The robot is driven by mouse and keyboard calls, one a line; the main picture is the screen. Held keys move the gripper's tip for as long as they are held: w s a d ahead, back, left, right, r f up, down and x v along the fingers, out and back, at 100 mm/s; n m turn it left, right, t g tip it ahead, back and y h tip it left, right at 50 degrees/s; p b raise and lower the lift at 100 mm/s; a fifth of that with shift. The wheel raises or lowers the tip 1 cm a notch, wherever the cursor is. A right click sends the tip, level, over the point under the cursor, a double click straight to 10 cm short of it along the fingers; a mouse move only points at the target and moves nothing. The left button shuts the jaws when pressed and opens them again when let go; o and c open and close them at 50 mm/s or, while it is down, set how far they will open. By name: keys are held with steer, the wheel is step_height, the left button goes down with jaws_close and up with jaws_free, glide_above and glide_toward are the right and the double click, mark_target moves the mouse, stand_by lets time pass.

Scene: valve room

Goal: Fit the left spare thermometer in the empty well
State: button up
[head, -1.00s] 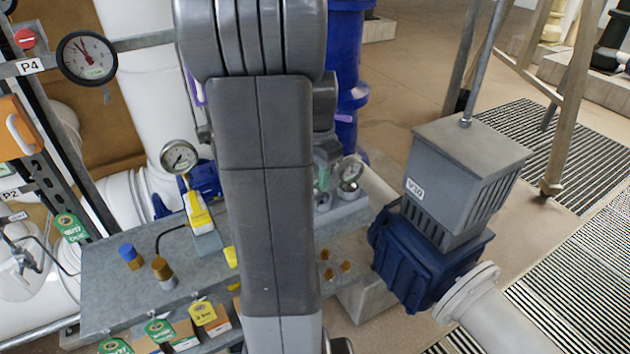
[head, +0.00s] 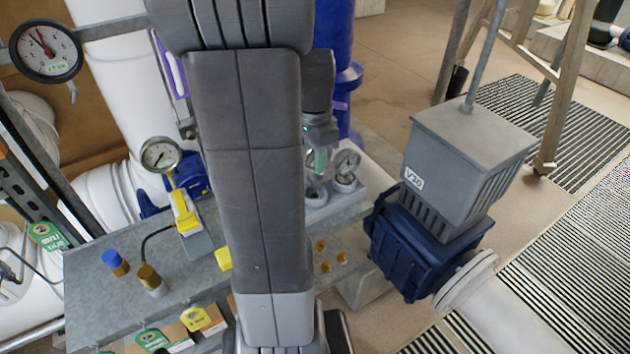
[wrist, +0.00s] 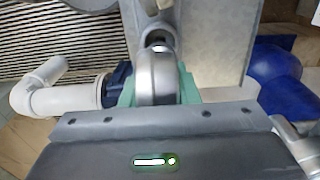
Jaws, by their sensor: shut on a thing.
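My gripper (head: 319,158) is over the back right of the grey bench, its green pads shut on a round, silver-cased thermometer (wrist: 154,80). In the wrist view the case is edge-on between the pads, so its dial is hidden. In the head view the arm and gripper hide most of it. A pale holder (head: 318,204) stands below the gripper; I cannot tell whether the held stem is clear of it. Another dial thermometer (head: 346,163) stands upright in the holder, just right of the gripper. I cannot make out which fitting is the empty well.
A dial with a yellow tag (head: 160,155) stands left of my arm. Blue-topped (head: 115,262) and brass (head: 150,278) fittings stand on the bench (head: 95,300). Gauge P4 (head: 45,50) hangs at upper left. Valve unit V20 (head: 468,150) stands right. Small brass pieces (head: 326,266) lie near the bench's right end.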

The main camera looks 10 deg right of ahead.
mark_target(315, 177)
steer(key=shift+f+p, duration=0.3)
steer(key=shift+f, duration=2.6)
steer(key=shift+f, duration=0.3)
steer(key=o, duration=0.8)
steer(key=shift+r, duration=0.1)
steer(key=shift+o, duration=0.2)
steer(key=r, duration=0.9)
steer(key=r+b, duration=0.1)
steer(key=r, duration=0.4)
steer(key=shift+s+d, duration=0.1)
steer(key=shift+d, duration=0.15)
steer(key=shift+f, duration=0.1)
